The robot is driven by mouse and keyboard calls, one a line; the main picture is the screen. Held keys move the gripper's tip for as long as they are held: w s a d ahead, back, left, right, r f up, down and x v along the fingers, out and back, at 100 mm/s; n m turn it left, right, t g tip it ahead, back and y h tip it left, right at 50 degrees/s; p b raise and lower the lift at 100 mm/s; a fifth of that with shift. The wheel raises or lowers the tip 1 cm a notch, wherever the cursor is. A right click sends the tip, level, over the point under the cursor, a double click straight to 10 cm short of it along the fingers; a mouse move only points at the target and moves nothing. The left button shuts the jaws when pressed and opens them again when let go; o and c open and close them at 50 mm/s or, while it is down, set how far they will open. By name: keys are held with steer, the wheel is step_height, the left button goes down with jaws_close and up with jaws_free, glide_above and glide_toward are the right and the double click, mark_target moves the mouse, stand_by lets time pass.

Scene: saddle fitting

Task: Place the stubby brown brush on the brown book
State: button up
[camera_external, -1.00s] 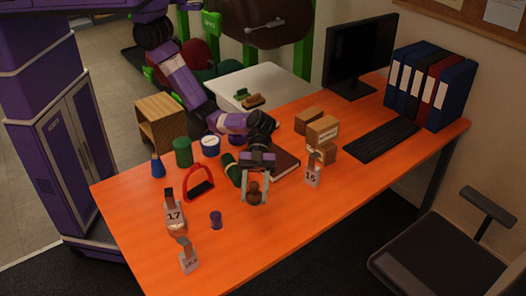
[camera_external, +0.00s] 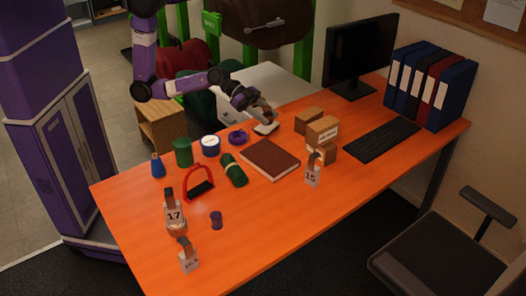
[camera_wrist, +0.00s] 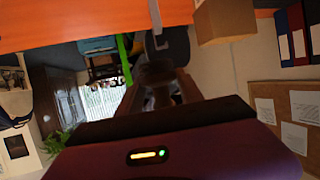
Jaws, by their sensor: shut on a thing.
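My gripper (camera_external: 266,127) is near the far edge of the orange table in the external view, behind the brown book. In the wrist view, my gripper (camera_wrist: 157,85) is shut on a dark brown thing (camera_wrist: 156,74). It may be the stubby brown brush, but its shape is too dark and partly hidden to be sure. The brown book (camera_external: 270,159) lies flat on the orange table, and its cover is bare. My gripper is apart from the book.
A green roll (camera_external: 234,170) and a purple ring (camera_external: 238,137) lie left of the book. Cardboard boxes (camera_external: 322,131) and a tag marked 15 (camera_external: 313,176) stand to its right. A red stirrup-like thing (camera_external: 198,184) is farther left.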

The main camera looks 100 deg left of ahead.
steer(key=a+r, duration=0.1)
steer(key=a+r+n+y, duration=0.1)
steer(key=shift+w+r+t, duration=0.3)
steer(key=shift+w+r, duration=0.1)
steer(key=shift+f, duration=0.3)
glide_above(269, 156)
step_height(269, 156, down, 16)
steer(key=shift+r+b, duration=0.15)
steer(key=shift+b, duration=0.3)
steer(key=shift+f+b, duration=0.35)
steer(key=shift+f, duration=1.5)
steer(key=shift+f, duration=0.25)
steer(key=o, duration=1.4)
steer(key=shift+r, duration=0.1)
steer(key=shift+r, duration=0.15)
